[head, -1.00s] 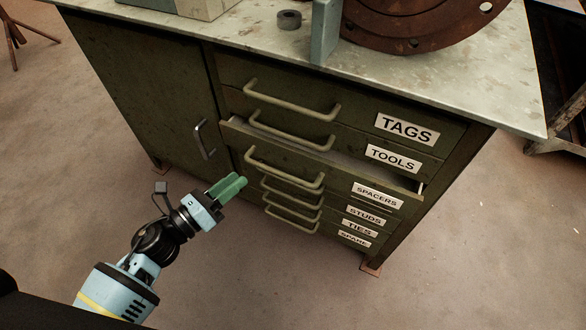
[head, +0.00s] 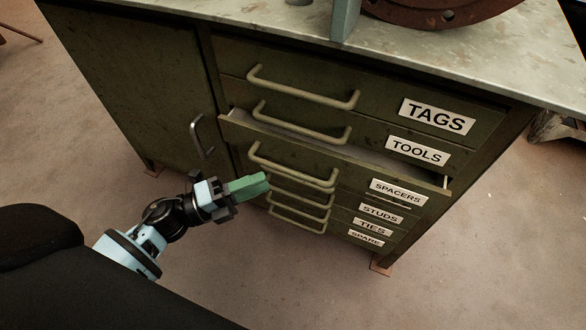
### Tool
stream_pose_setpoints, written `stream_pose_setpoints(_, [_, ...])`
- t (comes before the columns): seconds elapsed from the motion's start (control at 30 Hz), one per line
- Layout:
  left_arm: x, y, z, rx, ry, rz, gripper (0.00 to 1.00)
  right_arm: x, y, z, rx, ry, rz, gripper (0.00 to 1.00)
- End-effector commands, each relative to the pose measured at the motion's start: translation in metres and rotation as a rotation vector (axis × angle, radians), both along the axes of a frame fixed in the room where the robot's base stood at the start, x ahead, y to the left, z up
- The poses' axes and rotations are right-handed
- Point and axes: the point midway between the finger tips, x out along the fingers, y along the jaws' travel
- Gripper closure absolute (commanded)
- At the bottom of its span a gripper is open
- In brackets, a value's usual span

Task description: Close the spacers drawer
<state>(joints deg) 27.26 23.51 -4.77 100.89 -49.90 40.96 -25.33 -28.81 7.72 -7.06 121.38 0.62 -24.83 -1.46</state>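The spacers drawer (head: 352,172) is pulled partly out of the green cabinet, with its label facing me at the right. Its interior shows as a narrow grey strip below the tools drawer. Its bar handle (head: 292,177) is on the left part of its front. My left gripper (head: 264,184) has green fingers, which look pressed together with nothing between them. It is just left of the drawer handles, near the spacers handle; I cannot tell whether it touches. My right gripper is not in view.
The tags (head: 437,115) and tools (head: 416,151) drawers above are shut. The studs, ties and spare drawers below look shut. A cabinet door (head: 130,80) is closed at the left. A rusty flange (head: 440,12) lies on the worktop (head: 530,70). Open floor surrounds the cabinet.

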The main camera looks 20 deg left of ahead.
Motion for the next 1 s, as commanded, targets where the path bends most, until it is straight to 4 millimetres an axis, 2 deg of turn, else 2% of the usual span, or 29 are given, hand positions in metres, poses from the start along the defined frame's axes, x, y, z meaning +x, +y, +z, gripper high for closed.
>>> stream_pose_setpoints(0.17, [0.007,-0.007,0.002,-0.001,-0.002,0.000,0.66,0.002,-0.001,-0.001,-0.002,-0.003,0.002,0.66])
stream_pose_setpoints(0.6, [0.047,-0.051,0.010,0.001,-0.003,0.000,0.66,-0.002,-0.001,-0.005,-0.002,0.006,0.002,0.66])
stream_pose_setpoints(1.0, [0.053,-0.057,0.011,0.003,-0.002,0.002,0.66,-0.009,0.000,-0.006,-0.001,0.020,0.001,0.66])
